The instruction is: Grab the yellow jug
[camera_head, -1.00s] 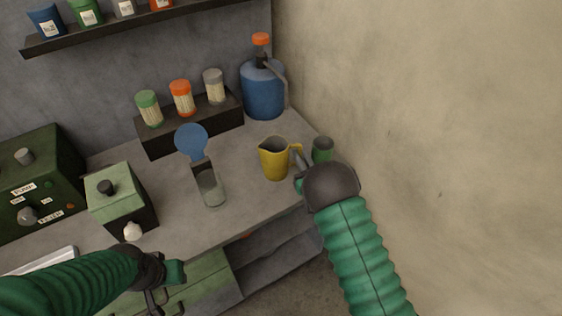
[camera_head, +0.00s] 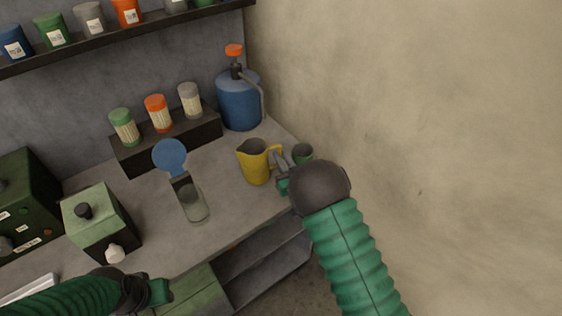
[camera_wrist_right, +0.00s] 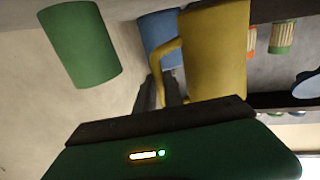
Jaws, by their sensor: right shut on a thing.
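The yellow jug (camera_head: 255,163) stands upright on the grey counter, its handle on the right side toward my right gripper. My right gripper (camera_head: 281,168) is at the jug's handle, shut on it. In the right wrist view the jug (camera_wrist_right: 214,55) is large at the upper middle, with the handle reaching down to the fingers (camera_wrist_right: 160,92). My left gripper (camera_head: 160,292) is low at the left in front of the counter, away from the jug; whether its jaws are open is unclear.
A green cup (camera_head: 302,153) stands close behind my right gripper, beside the wall. A blue jug with an orange cap (camera_head: 240,98) is behind. A clear container with a blue disc (camera_head: 171,156) stands to the left. A green box (camera_head: 97,222) is farther left.

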